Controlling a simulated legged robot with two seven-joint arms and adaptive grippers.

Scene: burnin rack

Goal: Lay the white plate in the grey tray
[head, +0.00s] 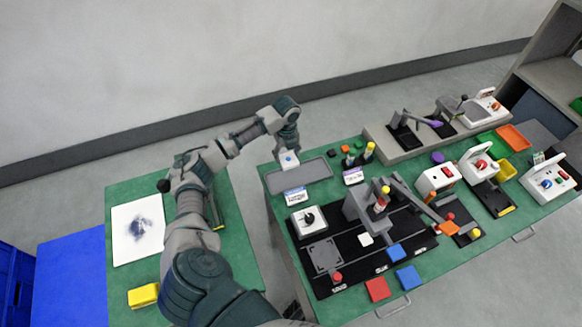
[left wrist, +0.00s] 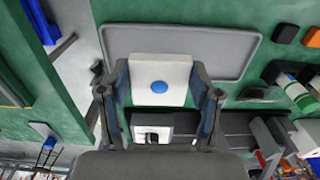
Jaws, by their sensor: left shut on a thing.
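The white plate (head: 289,160), square with a blue round spot in its middle, is in my left gripper (head: 288,148). In the left wrist view the plate (left wrist: 160,68) sits between the two fingers of the left gripper (left wrist: 160,85), which are shut on its sides. My right gripper is not in view.
A black fixture (head: 325,255) fills the middle of the bench. A green side table (head: 150,195) holds a white sheet and a yellow block (head: 143,295).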

